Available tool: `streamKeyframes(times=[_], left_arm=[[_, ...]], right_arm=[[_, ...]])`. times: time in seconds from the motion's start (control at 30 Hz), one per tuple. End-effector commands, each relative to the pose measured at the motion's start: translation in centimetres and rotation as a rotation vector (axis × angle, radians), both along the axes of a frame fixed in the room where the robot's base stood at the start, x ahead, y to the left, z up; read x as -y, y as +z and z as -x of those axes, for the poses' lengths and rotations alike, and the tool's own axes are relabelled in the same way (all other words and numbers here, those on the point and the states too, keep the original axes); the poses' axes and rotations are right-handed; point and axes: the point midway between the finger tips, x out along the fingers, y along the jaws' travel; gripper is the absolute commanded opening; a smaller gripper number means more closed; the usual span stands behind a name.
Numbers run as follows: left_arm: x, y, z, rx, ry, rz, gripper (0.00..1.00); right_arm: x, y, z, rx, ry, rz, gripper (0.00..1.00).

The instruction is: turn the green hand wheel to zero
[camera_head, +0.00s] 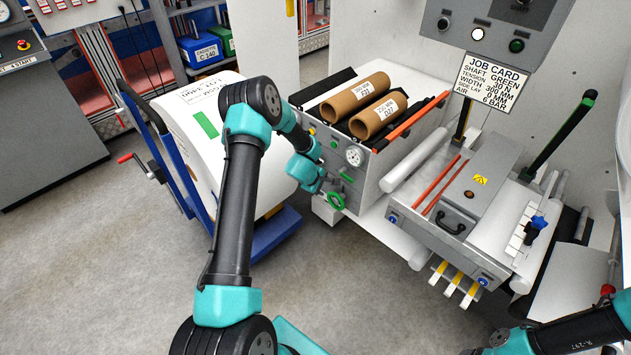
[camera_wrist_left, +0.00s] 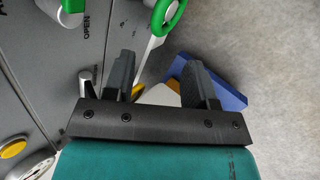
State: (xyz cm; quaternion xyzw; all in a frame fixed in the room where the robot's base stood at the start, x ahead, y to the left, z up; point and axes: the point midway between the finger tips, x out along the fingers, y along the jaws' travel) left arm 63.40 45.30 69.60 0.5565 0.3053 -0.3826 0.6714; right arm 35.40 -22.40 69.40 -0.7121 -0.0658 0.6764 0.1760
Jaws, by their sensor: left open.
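Any zero mark is not readable. My right gripper is not in view.
A pressure gauge (camera_head: 354,156) and a green lever (camera_head: 346,176) are above the wheel. Brown cores (camera_head: 355,97) lie on top of the cabinet. A blue cart (camera_head: 275,236) with a large white roll (camera_head: 180,112) stands left. Open floor (camera_head: 345,300) lies in front.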

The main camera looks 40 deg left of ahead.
Motion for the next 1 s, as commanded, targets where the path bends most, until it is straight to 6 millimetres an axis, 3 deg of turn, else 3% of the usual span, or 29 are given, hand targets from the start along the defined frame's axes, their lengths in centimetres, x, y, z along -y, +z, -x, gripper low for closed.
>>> streamKeyframes(times=[0.2,0.4,1.0], left_arm=[[-0.7,3.0,1.8,0.001,0.001,-0.001,0.51],[-0.9,4.5,2.7,0.000,-0.001,-0.001,0.51],[-0.8,4.6,3.0,-0.004,-0.007,-0.003,0.51]], right_arm=[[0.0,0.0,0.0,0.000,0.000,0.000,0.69],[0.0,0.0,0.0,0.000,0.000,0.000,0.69],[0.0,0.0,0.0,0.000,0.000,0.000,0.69]])
